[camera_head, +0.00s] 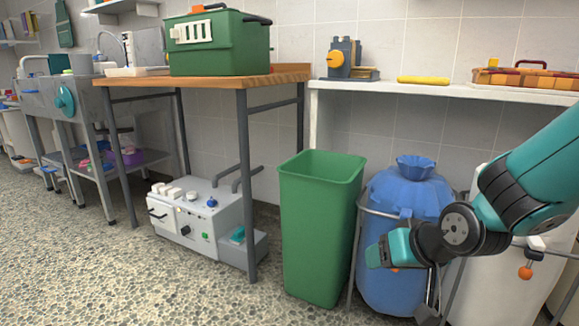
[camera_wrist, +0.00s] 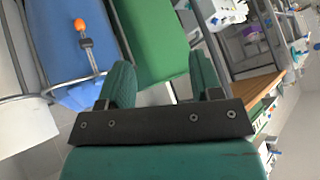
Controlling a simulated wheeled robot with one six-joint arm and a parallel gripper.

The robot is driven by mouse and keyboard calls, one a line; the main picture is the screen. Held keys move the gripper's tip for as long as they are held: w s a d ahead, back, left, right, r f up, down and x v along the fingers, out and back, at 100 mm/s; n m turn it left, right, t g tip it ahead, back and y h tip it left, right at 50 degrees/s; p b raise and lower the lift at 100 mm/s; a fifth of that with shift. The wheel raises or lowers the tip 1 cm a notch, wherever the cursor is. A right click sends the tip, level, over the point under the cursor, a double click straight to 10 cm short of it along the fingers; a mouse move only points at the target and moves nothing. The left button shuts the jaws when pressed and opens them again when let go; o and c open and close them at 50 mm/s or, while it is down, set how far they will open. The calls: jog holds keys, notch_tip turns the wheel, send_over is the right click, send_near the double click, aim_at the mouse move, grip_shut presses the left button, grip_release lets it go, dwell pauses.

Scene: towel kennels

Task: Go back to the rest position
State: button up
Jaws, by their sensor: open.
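My gripper (camera_head: 383,252) is at the lower right in the head view, on my teal and black arm. It is in front of a blue barrel (camera_head: 410,205) with a tied-looking top and just right of a tall green bin (camera_head: 317,215). In the wrist view my gripper's two teal fingers (camera_wrist: 163,85) stand apart with nothing between them. Beyond them lie the green bin (camera_wrist: 150,35) and, to the left, the blue barrel (camera_wrist: 65,45). Contact between the gripper and the barrel cannot be told.
A wooden-topped table (camera_head: 215,82) carries a green case (camera_head: 219,55). A white machine (camera_head: 197,213) stands beneath it. A white shelf (camera_head: 440,91) runs behind the bin and barrel. The speckled floor (camera_head: 130,280) is clear at the front left.

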jog(key=s+a+r+n+g+p, duration=0.2)
jog(key=s+r+n+g+p, duration=0.15)
jog(key=s+r, duration=0.6)
jog(key=s+a+r+n+g+p, duration=0.1)
jog(key=s+r+n+g+p, duration=0.25)
jog(key=s+r, duration=0.65)
notch_tip(320, 180, up, 33)
jog(key=s+m+p, duration=0.1)
jog(key=s+p, duration=0.1)
jog(key=p, duration=3.4)
jog(key=shift+s+a+p, duration=0.15)
jog(key=shift+s+p, duration=0.15)
